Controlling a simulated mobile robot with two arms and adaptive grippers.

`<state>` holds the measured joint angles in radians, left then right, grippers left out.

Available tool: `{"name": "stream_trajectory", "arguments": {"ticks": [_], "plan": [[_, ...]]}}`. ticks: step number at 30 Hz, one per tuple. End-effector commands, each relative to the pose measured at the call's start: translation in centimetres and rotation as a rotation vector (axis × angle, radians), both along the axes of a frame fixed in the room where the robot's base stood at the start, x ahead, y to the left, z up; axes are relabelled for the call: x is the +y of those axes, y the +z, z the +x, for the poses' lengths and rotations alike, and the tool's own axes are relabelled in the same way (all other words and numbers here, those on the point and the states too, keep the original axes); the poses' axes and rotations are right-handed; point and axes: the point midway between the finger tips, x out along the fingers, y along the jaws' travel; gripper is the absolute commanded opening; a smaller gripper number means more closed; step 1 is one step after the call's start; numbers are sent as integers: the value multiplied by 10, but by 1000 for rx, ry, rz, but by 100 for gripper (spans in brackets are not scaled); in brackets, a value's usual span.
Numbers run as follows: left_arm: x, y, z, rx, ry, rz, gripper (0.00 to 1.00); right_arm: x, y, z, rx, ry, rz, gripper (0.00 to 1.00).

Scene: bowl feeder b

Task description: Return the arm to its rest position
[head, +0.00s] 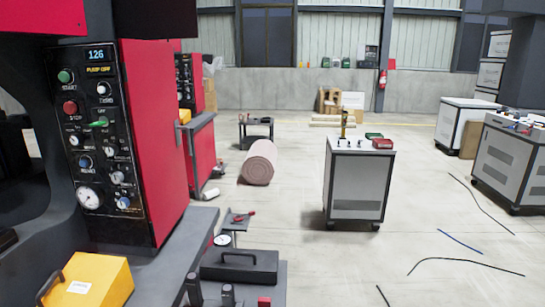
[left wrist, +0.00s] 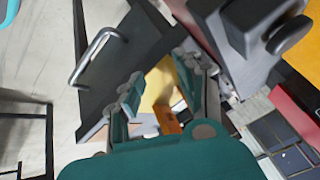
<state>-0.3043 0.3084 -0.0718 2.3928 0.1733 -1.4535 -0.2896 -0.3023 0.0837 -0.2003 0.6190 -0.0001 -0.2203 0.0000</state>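My left gripper (left wrist: 162,80) shows in the left wrist view with its teal body at the bottom. Its two fingers stand apart, and I see nothing clamped between them. A yellow surface and an orange piece (left wrist: 168,122) show in the gap, seemingly beyond the fingers. A dark panel with a metal handle (left wrist: 98,55) is beside the left finger; whether they touch I cannot tell. Neither arm nor gripper shows in the head view, and my right gripper is in no view.
A red machine with a control panel (head: 98,140) stands close at left in the head view. A yellow box (head: 88,282) and a black case (head: 238,266) lie in front. A grey cabinet (head: 357,185) stands mid-floor. Cables (head: 465,260) lie on otherwise open floor at right.

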Motion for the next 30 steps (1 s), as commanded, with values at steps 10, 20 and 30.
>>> {"name": "stream_trajectory", "arguments": {"ticks": [10,20,30], "plan": [[-27,-45,-105,255,306,-139,36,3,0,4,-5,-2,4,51],[-32,-122,-107,327,365,-143,36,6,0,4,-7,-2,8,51],[-32,-265,-118,387,357,-126,36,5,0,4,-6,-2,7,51]]}}
